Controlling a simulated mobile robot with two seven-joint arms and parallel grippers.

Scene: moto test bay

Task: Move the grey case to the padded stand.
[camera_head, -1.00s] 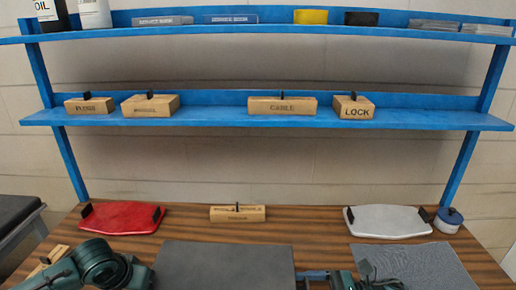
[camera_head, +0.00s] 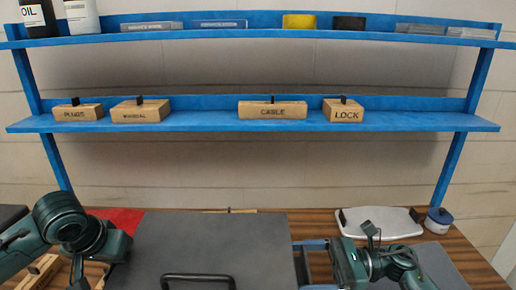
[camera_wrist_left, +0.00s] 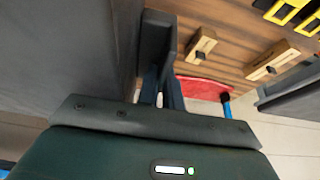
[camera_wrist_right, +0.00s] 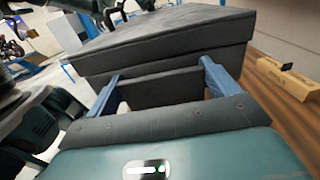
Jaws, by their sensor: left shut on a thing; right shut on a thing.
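The grey case (camera_head: 215,240), a large dark box with a black handle on its near side, is between my two grippers in the head view. It hides part of the table. My left gripper (camera_head: 122,250) is shut on its left side; the case fills the left of the left wrist view (camera_wrist_left: 60,60). My right gripper (camera_head: 318,262) is shut on its right side; the right wrist view shows the blue fingers gripping a dark part of the case (camera_wrist_right: 165,40). The padded stand (camera_head: 12,216), seemingly the dark padded top at the left edge, is mostly out of frame.
A red tray (camera_head: 122,218) is partly hidden behind my left arm. A grey mat (camera_head: 437,262) lies near my right arm. A blue shelf (camera_head: 220,122) with labelled wooden blocks spans the back.

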